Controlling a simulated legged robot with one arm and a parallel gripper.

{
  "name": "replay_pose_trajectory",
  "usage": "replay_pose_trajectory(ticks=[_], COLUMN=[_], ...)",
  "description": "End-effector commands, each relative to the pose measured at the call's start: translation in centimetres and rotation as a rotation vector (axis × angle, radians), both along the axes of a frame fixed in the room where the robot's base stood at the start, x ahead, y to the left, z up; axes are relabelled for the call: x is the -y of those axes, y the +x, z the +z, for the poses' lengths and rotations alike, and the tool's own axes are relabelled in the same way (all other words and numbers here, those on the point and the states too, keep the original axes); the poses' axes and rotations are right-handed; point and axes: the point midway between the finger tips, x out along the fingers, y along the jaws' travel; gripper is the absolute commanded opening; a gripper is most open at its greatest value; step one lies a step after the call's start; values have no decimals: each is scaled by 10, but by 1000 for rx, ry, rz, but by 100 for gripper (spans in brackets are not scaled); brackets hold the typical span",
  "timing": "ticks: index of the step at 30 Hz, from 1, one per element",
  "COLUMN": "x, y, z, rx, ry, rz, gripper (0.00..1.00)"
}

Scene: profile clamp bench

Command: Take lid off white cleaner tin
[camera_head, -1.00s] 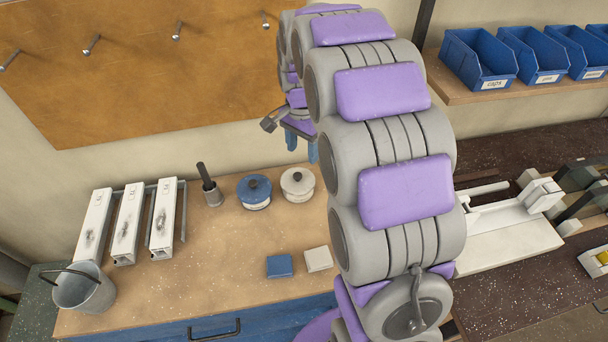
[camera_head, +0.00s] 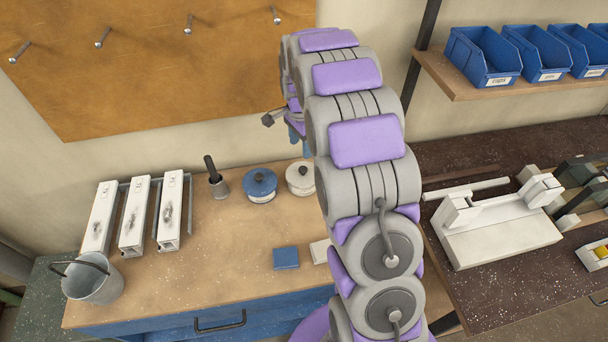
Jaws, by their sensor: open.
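The white cleaner tin (camera_head: 300,190) stands upright on the wooden bench, with its white lid (camera_head: 301,171) and dark knob on top. My arm partly covers its right side. A blue tin (camera_head: 261,196) with a blue lid and dark knob stands just left of it. My gripper (camera_head: 299,143) is above and behind the tins, its blue fingers pointing down, apart from the lid. The fingers are partly hidden behind my arm. They are open, and I see nothing held.
A blue pad (camera_head: 286,258) and a pale pad (camera_head: 320,251) lie in front of the tins. A brush in a cup (camera_head: 218,186), white profiles in a rack (camera_head: 135,217) and a bucket (camera_head: 92,278) stand to the left. Bench between is clear.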

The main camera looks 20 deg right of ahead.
Motion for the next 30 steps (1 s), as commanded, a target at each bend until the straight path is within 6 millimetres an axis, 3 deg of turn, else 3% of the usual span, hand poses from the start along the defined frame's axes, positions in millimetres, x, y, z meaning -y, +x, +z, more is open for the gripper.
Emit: replay_pose_trajectory(ticks=[3, 9, 16, 24, 30], x=[3, 13, 11, 6, 11], y=[0, 1, 2, 5, 6], z=[-27, -57, -71, -107, -111], rx=[0, 4, 3, 3, 6], ry=[4, 13, 10, 2, 7], rz=[0, -2, -1, 1, -1], gripper=[60, 60, 60, 60, 60])
